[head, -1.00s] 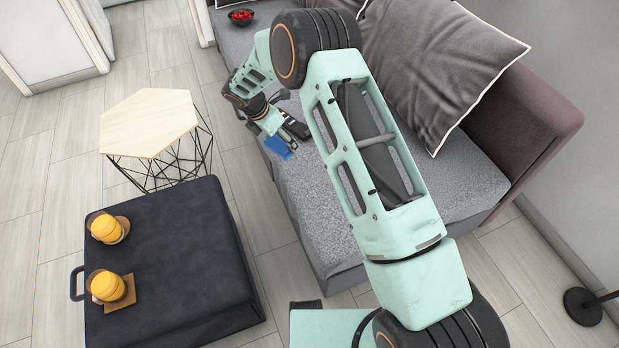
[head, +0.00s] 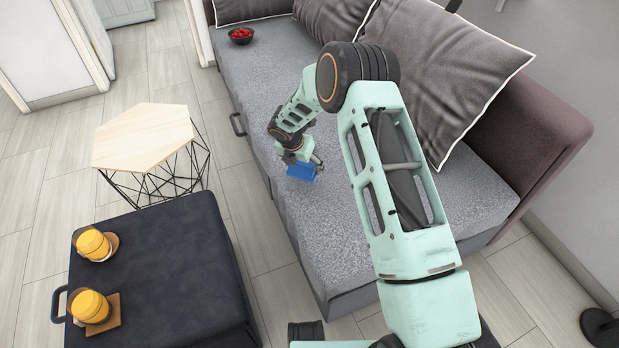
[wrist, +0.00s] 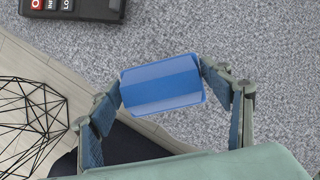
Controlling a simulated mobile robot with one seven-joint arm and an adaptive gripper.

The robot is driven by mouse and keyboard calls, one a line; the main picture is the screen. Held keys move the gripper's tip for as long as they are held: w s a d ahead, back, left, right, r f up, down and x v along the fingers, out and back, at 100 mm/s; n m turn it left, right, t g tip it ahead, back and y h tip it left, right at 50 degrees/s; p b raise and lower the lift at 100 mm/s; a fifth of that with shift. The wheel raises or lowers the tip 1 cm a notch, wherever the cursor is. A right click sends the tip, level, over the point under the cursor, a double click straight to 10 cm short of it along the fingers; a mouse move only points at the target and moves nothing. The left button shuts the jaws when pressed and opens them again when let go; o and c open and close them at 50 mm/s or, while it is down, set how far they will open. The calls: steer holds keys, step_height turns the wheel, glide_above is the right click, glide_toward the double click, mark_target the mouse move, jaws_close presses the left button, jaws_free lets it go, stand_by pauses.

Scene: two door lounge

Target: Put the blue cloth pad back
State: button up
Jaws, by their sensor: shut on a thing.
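The blue cloth pad (head: 301,172) is in my gripper (head: 304,166), over the grey seat of the sofa near its front edge. In the wrist view the pad (wrist: 162,84) is a blue rectangle with a lighter band, held between the two fingertips of my gripper (wrist: 162,82). The fingers press on its left and right ends. Whether the pad touches the seat or hangs just above it, I cannot tell.
A dark remote (wrist: 75,8) lies on the sofa seat (head: 250,95). A bowl of red fruit (head: 241,36) stands at its far end. A hexagonal wooden-topped table (head: 143,135) and a dark ottoman (head: 165,270) with two yellow drinks on coasters stand to the left.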

mark_target(310, 175)
steer(key=shift+d+f, duration=0.35)
steer(key=shift+f, duration=0.1)
steer(key=shift+w+d+f+b, duration=0.1)
steer(key=shift+d+f+b, duration=0.15)
steer(key=shift+f, duration=0.5)
steer(key=shift+w+d+f+b, duration=0.1)
steer(key=shift+d+f+b, duration=0.15)
steer(key=shift+f, duration=0.5)
steer(key=shift+d+f+b, duration=0.15)
steer(key=shift+f+b, duration=0.1)
steer(key=shift+f, duration=0.5)
steer(key=shift+f, duration=0.15)
steer(key=o, duration=1)
steer(key=shift+r, duration=0.25)
steer(key=p+v, duration=0.3)
steer(key=v, duration=0.9)
steer(key=shift+f, duration=0.1)
